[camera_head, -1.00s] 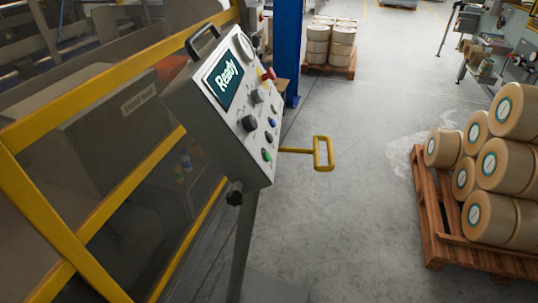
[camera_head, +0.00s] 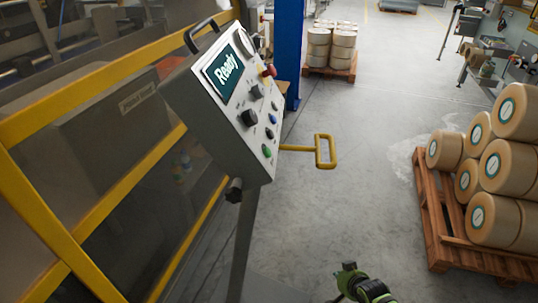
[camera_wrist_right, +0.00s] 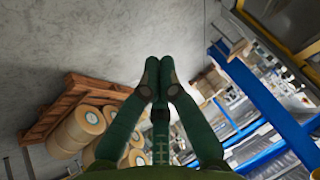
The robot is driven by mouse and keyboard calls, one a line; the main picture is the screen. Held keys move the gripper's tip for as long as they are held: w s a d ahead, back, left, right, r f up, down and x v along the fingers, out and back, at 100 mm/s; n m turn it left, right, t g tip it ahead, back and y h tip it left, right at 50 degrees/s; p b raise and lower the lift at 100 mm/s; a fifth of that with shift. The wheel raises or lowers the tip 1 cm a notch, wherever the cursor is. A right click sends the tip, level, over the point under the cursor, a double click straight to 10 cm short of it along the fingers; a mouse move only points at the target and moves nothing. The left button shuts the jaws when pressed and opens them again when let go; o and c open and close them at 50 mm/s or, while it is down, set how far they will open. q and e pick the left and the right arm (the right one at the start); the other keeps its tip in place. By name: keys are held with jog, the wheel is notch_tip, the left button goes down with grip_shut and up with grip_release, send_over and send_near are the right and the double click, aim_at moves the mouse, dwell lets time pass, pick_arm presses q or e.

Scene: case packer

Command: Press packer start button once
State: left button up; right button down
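The packer's control panel (camera_head: 225,100) stands tilted on a post, left of centre in the head view. Its screen (camera_head: 224,74) reads "Ready". A green button (camera_head: 267,151) sits near the panel's lower right edge, with blue and black buttons above it; their labels are too small to read. A red knob (camera_head: 269,71) is at the upper right edge. My right gripper (camera_head: 350,283) is at the bottom of the head view, below and right of the panel, clear of it. In the right wrist view its green fingertips (camera_wrist_right: 159,68) meet with nothing between them. My left gripper is not seen.
A yellow handle (camera_head: 325,151) sticks out right of the panel. Yellow guard rails (camera_head: 70,105) run along the left. A wooden pallet (camera_head: 440,235) of rolls stands at the right. Grey floor between panel and pallet is clear.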

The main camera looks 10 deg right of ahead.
aim_at(268, 152)
jog(key=w+a+r+m+t+y+b, duration=0.1)
jog(key=w+r, duration=0.3)
jog(key=r, duration=0.3)
jog(key=w+r+m+t, duration=0.1)
jog(key=w+r+t, duration=0.1)
jog(key=w+r, duration=0.45)
jog(key=w+a+r+m+t+y+b, duration=0.1)
jog(key=w+r, duration=0.2)
jog(key=r, duration=0.6)
jog(key=s+a+r+m+t+y+b, duration=0.1)
jog(key=a+r+y, duration=0.1)
jog(key=r, duration=1)
jog(key=s+a+r+m+t+y+b, duration=0.1)
jog(key=a+r+y, duration=0.2)
jog(key=r, duration=1)
jog(key=shift+s+a+r+m, duration=0.25)
jog(key=shift+a+m, duration=0.05)
jog(key=shift+a, duration=0.8)
jog(key=w+a+f+b, duration=0.2)
jog(key=a+f, duration=0.2)
jog(key=a, duration=0.3)
jog(key=shift+w+f, duration=0.2)
jog(key=shift+w, duration=0.1)
